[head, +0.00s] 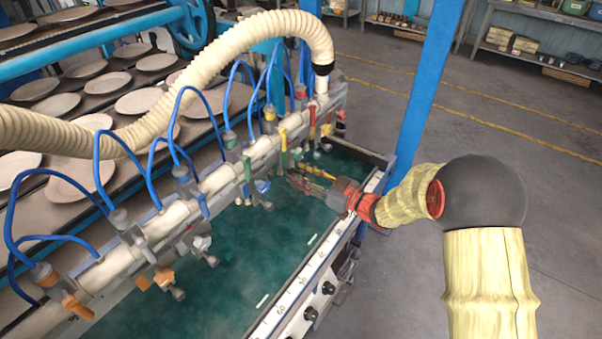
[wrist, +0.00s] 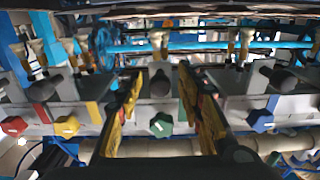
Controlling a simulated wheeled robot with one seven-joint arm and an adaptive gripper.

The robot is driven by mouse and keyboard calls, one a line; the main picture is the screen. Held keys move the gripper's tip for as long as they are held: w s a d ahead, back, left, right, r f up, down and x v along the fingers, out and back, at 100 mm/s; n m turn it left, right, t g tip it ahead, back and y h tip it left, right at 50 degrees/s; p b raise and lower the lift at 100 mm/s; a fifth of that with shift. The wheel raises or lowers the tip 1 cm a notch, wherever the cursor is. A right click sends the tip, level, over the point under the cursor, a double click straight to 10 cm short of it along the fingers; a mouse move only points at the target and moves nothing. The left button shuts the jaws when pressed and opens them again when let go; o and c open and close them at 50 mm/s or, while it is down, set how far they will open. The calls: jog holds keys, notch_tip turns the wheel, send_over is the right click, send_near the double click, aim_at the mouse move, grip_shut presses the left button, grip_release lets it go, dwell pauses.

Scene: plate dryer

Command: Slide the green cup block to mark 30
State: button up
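My gripper (head: 293,176) reaches from the right over the green water toward the pipe rail. In the wrist view my gripper (wrist: 160,76) is open, its two yellow-edged fingers apart. A green knob (wrist: 162,125) on the rail shows between the fingers, with a dark round knob above it. Contact with either finger cannot be told. A green part (head: 247,169) hangs on the rail to the left of my fingertips in the head view; it is probably the same block. The white scale (head: 282,309) runs along the tank's near edge; 60 reads near its lower end, smaller numbers farther up are hard to read.
Neighbouring knobs are red (wrist: 14,126), yellow (wrist: 66,126) and blue (wrist: 262,120). Blue hoses and a thick ribbed hose (head: 250,32) arch over the rail. A blue post (head: 425,85) stands behind my arm. Plates lie on racks at left. The water beside the scale is open.

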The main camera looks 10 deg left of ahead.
jog(key=v, duration=1.2)
dwell(0.3)
